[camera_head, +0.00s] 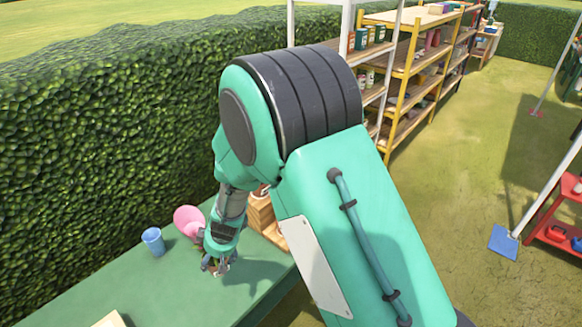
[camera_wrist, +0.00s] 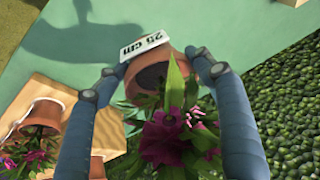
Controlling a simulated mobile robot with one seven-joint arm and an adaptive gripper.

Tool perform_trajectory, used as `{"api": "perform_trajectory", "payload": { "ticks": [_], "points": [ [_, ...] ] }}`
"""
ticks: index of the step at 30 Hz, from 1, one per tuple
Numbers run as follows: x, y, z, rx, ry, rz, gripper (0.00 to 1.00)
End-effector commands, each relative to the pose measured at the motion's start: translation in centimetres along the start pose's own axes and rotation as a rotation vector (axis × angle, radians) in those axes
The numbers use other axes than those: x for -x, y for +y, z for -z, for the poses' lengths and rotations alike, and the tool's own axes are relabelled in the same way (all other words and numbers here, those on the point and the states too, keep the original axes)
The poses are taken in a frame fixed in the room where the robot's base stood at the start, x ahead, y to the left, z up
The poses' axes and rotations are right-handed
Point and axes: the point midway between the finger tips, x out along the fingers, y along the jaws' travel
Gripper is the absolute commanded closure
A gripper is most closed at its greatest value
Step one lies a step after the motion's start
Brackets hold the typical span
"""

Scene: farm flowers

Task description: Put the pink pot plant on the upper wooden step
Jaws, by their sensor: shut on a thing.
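In the wrist view, my gripper (camera_wrist: 163,72) is shut on a terracotta pot (camera_wrist: 133,92) holding a plant with magenta-pink flowers (camera_wrist: 168,140). A white "25 cm" label (camera_wrist: 145,46) is at the pot's rim side, by the left finger. In the head view, my gripper (camera_head: 217,266) is low over the green table, left of the wooden steps (camera_head: 263,212); the held pot is mostly hidden there. In the wrist view, the wooden steps (camera_wrist: 52,88) lie at the left, with another terracotta pot with pink flowers (camera_wrist: 44,112) on them. My arm hides part of the steps.
A pale block (camera_head: 110,320) lies near the front. A hedge (camera_head: 100,140) borders the table's back. Table surface in front of my gripper is bare.

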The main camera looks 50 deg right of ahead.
Motion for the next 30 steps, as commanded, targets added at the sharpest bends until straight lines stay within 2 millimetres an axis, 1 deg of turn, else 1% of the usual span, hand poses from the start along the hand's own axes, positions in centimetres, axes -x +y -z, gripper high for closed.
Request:
{"api": "perform_trajectory", "payload": {
  "ticks": [1,6,14,15,20,24,29,30],
  "points": [
    [0.8,1.5,0.8,-0.021,0.0,-0.009,0.74],
    [2.1,6.0,2.2,-0.087,0.0,-0.037,0.74],
    [4.0,13.2,3.5,-0.187,-0.003,-0.078,0.74],
    [4.3,14.3,3.7,-0.202,-0.002,-0.085,0.74],
    [5.5,18.9,3.9,-0.264,-0.003,-0.111,0.74],
    [6.6,23.0,3.9,-0.316,-0.003,-0.133,0.74],
    [7.8,27.7,3.4,-0.378,-0.005,-0.159,0.74],
    [8.2,28.9,3.2,-0.394,-0.005,-0.165,0.74]
  ]
}}
